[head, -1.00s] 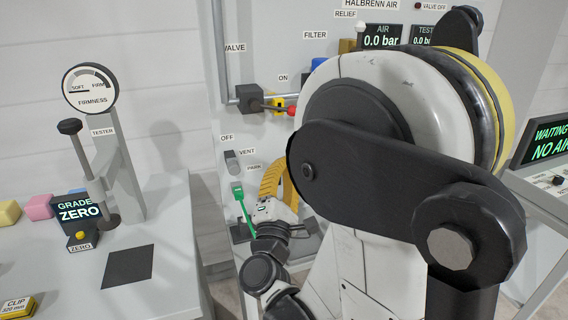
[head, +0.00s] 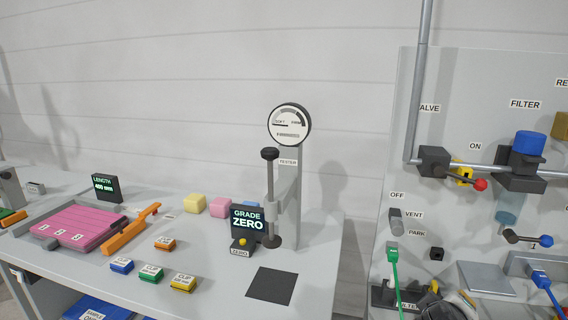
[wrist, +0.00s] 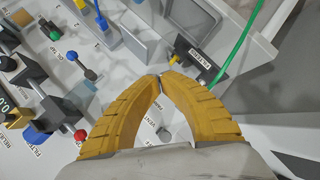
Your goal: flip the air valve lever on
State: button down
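The air valve (head: 434,160) is a dark block on a grey pipe at the panel's upper left. Its lever ends in a red ball (head: 480,184) and points right and slightly down, below the ON label (head: 475,146). A yellow piece (head: 463,175) sits on the lever near the block. The OFF label (head: 397,195) is lower left. In the wrist view, a red ball (wrist: 80,135) lies just outside my left finger. My gripper (wrist: 160,77) has yellow ribbed fingers with tips together and nothing held between them. The fingers hide part of the panel.
A blue-capped filter (head: 528,145) and a blue-ended lever (head: 533,240) are right of the valve. A green hose (head: 394,275) hangs below the vent port (head: 396,220). A bench with a firmness tester (head: 290,124) stands left, with a gap before the panel (head: 405,90).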

jog(key=s+a+f+m+g+y, duration=0.1)
jog(key=s+a+m+y, duration=0.3)
jog(key=a, duration=0.9)
jog(key=s+f+y, duration=0.1)
jog(key=s+y, duration=0.1)
jog(key=y, duration=0.1)
jog(key=shift+s, duration=0.15)
jog(key=c, duration=1.7)
grip_release()
jog(key=shift+s+a+r+y, duration=0.1)
jog(key=shift+s+a+y, duration=0.25)
jog(key=shift+a, duration=0.2)
jog(key=shift+o, duration=0.8)
jog(key=shift+a, duration=0.3)
jog(key=w+d+r+m+y+p, duration=0.1)
jog(key=w+r+m+y+p, duration=0.25)
jog(key=w+m, duration=0.2)
jog(key=m+t+y+p, duration=0.1)
jog(key=m+t+y, duration=0.2)
jog(key=m+t, duration=0.75)
send_near(457, 176)
jog(key=shift+m+g, duration=0.55)
jog(key=shift+m, duration=0.35)
jog(key=x, duration=1)
jog(key=shift+w+a+r, duration=0.1)
jog(key=shift+w+r, duration=0.3)
grip_shut()
